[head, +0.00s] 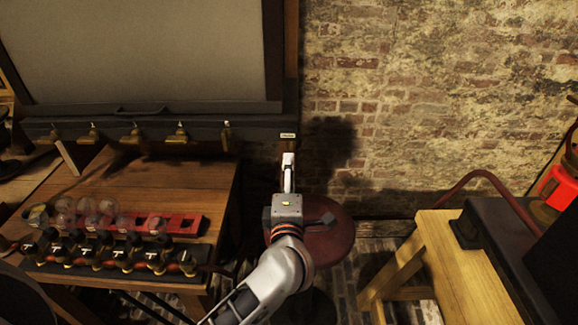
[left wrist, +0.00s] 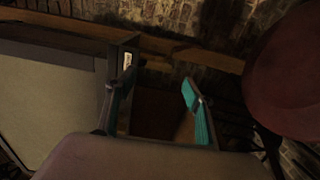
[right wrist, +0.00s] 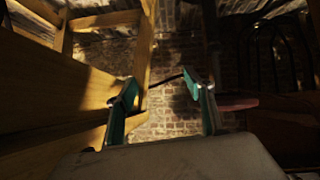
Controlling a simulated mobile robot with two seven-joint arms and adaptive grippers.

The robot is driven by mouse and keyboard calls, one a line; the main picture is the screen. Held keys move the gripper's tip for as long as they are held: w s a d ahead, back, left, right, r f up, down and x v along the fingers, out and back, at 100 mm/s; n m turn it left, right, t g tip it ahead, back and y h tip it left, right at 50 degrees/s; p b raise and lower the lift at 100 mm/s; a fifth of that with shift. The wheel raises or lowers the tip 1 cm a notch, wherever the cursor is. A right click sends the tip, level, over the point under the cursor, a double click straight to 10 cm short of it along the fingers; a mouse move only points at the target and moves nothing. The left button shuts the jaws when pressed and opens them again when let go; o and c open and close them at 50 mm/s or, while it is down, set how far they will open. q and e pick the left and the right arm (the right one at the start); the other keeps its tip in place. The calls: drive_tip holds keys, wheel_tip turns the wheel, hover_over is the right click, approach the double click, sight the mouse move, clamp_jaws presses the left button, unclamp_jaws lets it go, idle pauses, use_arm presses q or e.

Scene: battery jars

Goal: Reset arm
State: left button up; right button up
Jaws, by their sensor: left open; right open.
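My left gripper (head: 289,172) points toward the back wall in the middle of the head view, above and beside the round red stool (head: 325,235). In the left wrist view its two teal-padded fingers (left wrist: 158,80) are spread with nothing between them, and the red stool (left wrist: 292,75) shows at the right. My right gripper (right wrist: 160,88) is outside the head view. In the right wrist view its fingers are apart and empty, with a wooden table frame (right wrist: 145,50) on the left and the brick wall behind.
A wooden table (head: 190,185) at left bears glass jars (head: 90,208), a red rack (head: 185,224) and a row of dark-bodied fittings (head: 120,255). A large grey board (head: 140,50) stands behind it. A yellow wooden table (head: 450,265) and a red lantern-like object (head: 560,188) are at right.

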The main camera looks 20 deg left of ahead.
use_arm(q)
drive_tip(key=shift+s+d, duration=0.15)
drive_tip(key=shift+s, duration=0.45)
